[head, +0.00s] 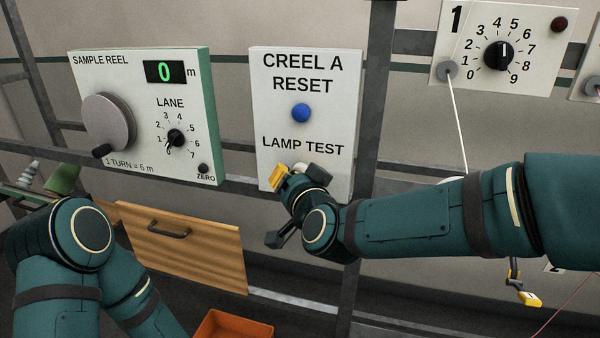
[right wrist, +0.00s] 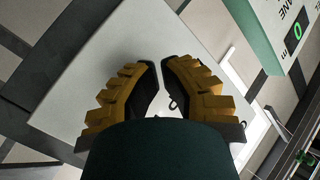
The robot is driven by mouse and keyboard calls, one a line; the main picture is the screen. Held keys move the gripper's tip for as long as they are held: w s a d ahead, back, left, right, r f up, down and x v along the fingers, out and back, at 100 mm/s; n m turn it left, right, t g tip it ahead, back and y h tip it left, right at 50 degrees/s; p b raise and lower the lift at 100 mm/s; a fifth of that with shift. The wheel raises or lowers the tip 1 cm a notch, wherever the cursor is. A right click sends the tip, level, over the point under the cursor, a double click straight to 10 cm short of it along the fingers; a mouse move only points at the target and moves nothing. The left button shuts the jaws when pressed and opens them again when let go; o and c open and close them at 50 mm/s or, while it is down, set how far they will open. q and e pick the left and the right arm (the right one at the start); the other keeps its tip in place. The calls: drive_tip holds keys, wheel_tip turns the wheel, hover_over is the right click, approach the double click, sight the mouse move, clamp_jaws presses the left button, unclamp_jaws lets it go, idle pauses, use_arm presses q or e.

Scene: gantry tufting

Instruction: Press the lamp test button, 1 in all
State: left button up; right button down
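The white panel (head: 262,135) carries the words CREEL A RESET above a blue button (head: 301,113), and LAMP TEST below it. My right gripper (head: 279,177) is in front of the panel's lower part, just under the LAMP TEST words. My left gripper is outside the head view.
A sample reel box (head: 140,115) with a crank, lane dial and green 0 display is left of the panel. A numbered dial plate (head: 480,75) is at upper right. A wooden drawer front (head: 185,245) and an orange bin (head: 232,328) are below. Grey frame bars run behind.

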drive_tip(key=shift+s+a, duration=0.1)
drive_tip(key=shift+s, duration=0.3)
drive_tip(key=s, duration=0.1)
drive_tip(key=s+a, duration=0.1)
drive_tip(key=s, duration=0.2)
drive_tip(key=shift+s+a, duration=0.3)
drive_tip(key=shift+s, duration=0.1)
idle(0.6)
